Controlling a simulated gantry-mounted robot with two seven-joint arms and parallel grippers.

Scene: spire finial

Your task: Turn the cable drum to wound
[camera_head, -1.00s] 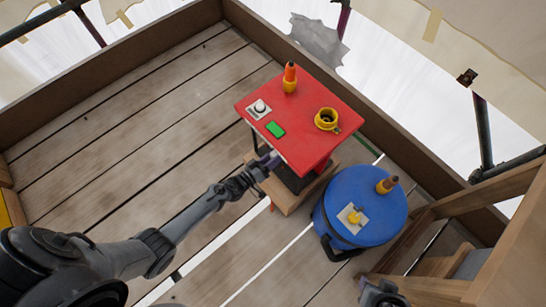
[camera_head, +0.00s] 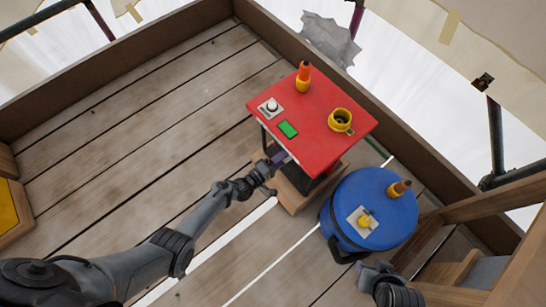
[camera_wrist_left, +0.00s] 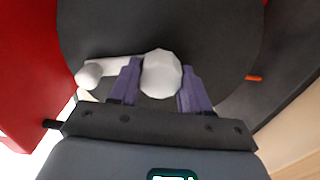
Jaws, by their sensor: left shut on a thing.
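The cable drum's black round face (camera_wrist_left: 215,35) fills the upper part of the left wrist view, with a white crank and pale round knobs on it. In the head view, the dark drum (camera_head: 312,184) is mostly hidden under the red tabletop. My left gripper (camera_head: 274,164) reaches its near left side. In the left wrist view, the purple fingers of this gripper (camera_wrist_left: 160,88) are shut on a white knob (camera_wrist_left: 161,72) in front of the drum face. A second white knob (camera_wrist_left: 88,76) sits at the left end of the crank. My right gripper (camera_head: 370,274) is at the bottom right, away from the drum.
The red table (camera_head: 320,103) carries an orange-tipped bottle (camera_head: 303,80), a yellow cup (camera_head: 341,120), a white button (camera_head: 270,107) and a green patch (camera_head: 288,129). A blue drum (camera_head: 390,225) stands to the right. Wooden steps (camera_head: 450,268) crowd the lower right.

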